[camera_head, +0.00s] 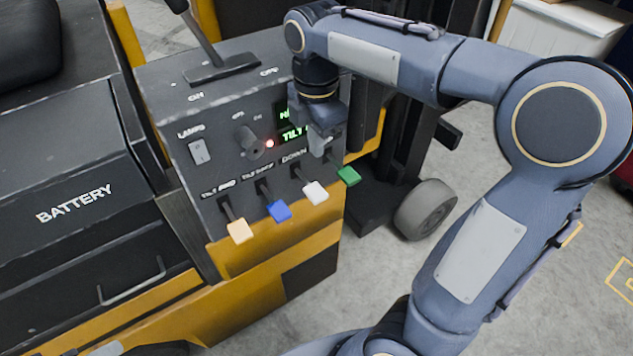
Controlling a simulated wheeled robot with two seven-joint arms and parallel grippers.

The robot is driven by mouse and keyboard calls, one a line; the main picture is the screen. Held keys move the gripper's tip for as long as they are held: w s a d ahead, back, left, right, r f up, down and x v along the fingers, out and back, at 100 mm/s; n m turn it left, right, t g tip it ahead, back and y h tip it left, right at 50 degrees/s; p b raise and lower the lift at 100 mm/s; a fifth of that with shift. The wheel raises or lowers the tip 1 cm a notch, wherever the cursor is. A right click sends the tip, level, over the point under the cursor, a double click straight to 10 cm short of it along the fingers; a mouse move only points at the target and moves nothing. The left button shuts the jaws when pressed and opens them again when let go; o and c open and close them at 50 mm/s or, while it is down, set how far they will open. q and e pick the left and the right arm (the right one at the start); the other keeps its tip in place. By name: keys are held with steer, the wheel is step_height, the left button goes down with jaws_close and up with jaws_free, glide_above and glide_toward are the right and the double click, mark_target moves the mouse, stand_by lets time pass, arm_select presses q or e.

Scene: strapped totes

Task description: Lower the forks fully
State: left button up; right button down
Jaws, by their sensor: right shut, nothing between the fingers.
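The forklift's control panel (190,165) faces me, with a row of levers along its lower edge. From left they have a tan knob (240,231), a blue knob (278,210), a white knob (315,192) under the label "DOWN", and a green knob (348,176). My right gripper (318,148) is shut and empty, pointing down in front of the panel's right side, above the white and green knobs. The forks are not visible. My left gripper is not in view.
A red light (269,143) glows beside a round dark knob (248,141). A lamp switch (198,152) and a large lever (207,45) are also on the panel. The battery cover (75,205) is at left. A grey wheel (426,209) stands right of the panel.

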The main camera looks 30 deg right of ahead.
mark_target(319, 196)
step_height(319, 196, down, 12)
steer(key=shift+r+b, duration=0.25)
steer(key=shift+b, duration=0.15)
steer(key=shift+s+f, duration=0.1)
steer(key=f+t+b, duration=0.1)
steer(key=b, duration=0.3)
steer(key=f+t+b, duration=0.2)
steer(key=b, duration=0.1)
steer(key=shift+s+f+t+b, duration=0.3)
steer(key=shift+s+b, duration=0.05)
steer(key=shift+s, duration=0.05)
steer(key=shift+d+f, duration=0.1)
steer(key=shift+f, duration=0.15)
steer(key=shift+s+f, duration=0.15)
steer(key=shift+f, duration=0.05)
stand_by(1.2)
stand_by(0.9)
